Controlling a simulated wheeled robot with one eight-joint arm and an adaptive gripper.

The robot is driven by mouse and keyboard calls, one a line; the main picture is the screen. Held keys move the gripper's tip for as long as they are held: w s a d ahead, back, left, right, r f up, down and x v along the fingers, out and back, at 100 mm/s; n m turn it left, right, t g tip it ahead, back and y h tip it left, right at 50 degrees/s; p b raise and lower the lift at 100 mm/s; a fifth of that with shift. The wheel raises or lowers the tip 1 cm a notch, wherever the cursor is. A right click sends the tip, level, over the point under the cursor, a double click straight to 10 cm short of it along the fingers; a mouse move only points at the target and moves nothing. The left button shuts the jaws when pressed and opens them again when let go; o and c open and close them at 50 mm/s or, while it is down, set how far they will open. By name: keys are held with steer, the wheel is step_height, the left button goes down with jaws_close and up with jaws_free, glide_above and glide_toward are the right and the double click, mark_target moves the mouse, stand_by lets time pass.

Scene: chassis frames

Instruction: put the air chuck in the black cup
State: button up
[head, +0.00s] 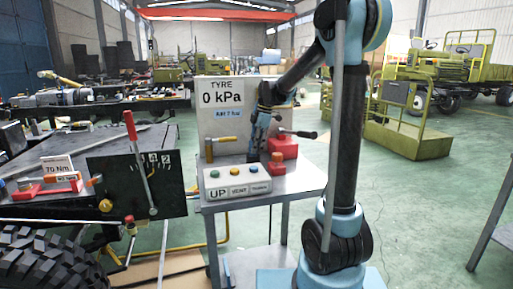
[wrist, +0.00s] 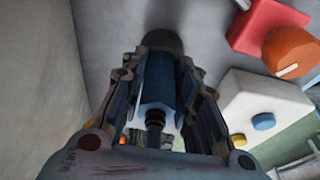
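My gripper (head: 257,143) points down over the grey bench beside the tyre gauge panel. In the wrist view my gripper (wrist: 160,85) has its fingers on both sides of a blue body with a dark ringed stem, which looks like the air chuck (wrist: 157,82). The fingers appear closed on it. A dark round thing, seemingly the black cup (wrist: 162,42), lies straight past the chuck's far end. It also shows in the head view (head: 253,157) as a dark shape under the fingers. Whether the chuck's end is inside the cup or only above it cannot be told.
A white button box (head: 237,182) stands at the bench's front. A red block (head: 284,148) with a black lever and an orange-red knob (head: 277,158) are close on the right. The gauge panel (head: 218,97) rises behind, with a yellow-handled fitting (head: 221,139) left of the gripper.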

steer(key=shift+o, duration=1.3)
steer(key=s+v, duration=0.1)
steer(key=v, duration=1.2)
steer(key=shift+w, duration=0.5)
steer(key=shift+r, duration=0.1)
